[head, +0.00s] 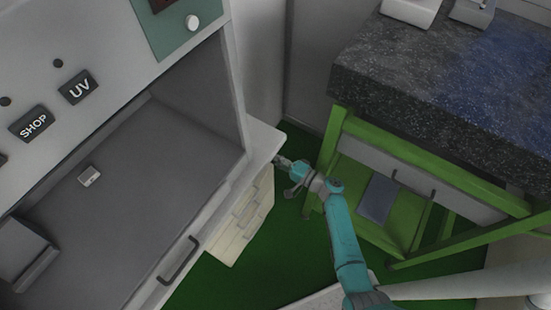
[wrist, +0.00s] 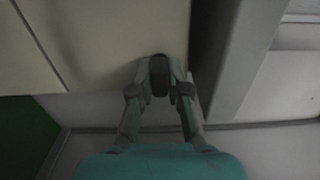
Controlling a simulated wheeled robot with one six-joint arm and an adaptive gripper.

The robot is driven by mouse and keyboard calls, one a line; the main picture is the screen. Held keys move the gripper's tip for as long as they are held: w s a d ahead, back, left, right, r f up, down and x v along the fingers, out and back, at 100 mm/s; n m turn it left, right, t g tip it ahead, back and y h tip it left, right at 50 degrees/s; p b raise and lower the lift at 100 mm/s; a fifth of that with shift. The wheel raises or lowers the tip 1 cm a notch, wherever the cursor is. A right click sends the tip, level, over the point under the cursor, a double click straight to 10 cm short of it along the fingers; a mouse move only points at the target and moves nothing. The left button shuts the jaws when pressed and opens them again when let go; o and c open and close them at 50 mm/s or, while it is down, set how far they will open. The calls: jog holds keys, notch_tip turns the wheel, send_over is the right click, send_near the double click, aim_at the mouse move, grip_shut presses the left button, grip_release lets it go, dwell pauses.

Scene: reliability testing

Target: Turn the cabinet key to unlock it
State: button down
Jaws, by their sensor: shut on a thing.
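The cream drawer cabinet (head: 241,218) stands low under the worktop of the grey hood. Its pale front fills the upper left of the wrist view (wrist: 105,40). My gripper (head: 280,162) is at the cabinet's far right end, just below the worktop corner. In the wrist view my gripper (wrist: 159,66) has both fingers closed on a dark rounded piece, which looks like the key (wrist: 159,78), against the cabinet front. The key's shaft and the lock are hidden, so I cannot tell how far it is turned.
The grey hood (head: 150,180) with a handle (head: 180,261) is at left. A green-framed bench with a dark speckled stone top (head: 440,100) stands at right. A grey upright edge (wrist: 228,60) is close right of my fingers. Green floor (head: 300,262) lies between.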

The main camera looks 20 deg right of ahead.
jog(key=c, duration=1.1)
grip_release()
jog(key=v, duration=1.2)
jog(key=s+a+f+g+h, duration=0.1)
jog(key=s+a+f+h, duration=0.15)
jog(key=s, duration=0.25)
jog(key=s+a+f+n+g+h, duration=0.1)
jog(key=s+a+f+g+h, duration=0.15)
jog(key=s, duration=0.35)
jog(key=s+a+f+g+h, duration=0.1)
jog(key=s+a+f, duration=0.3)
jog(key=s, duration=0.1)
jog(key=s+d+r+n+h, duration=0.15)
jog(key=s+r+h, duration=0.3)
jog(key=s, duration=0.55)
jog(key=s+r+n+t, duration=0.1)
jog(key=s+r+n, duration=0.1)
jog(key=r, duration=0.7)
jog(key=s+r+n+t, duration=0.2)
jog(key=s+r+n, duration=0.1)
jog(key=r, duration=0.5)
jog(key=s+r+n+t, duration=0.2)
jog(key=s+r+n, duration=0.1)
jog(key=r, duration=0.6)
jog(key=shift+s+d+r+n, duration=0.15)
jog(key=shift+d+r+n, duration=0.1)
jog(key=shift+r, duration=0.1)
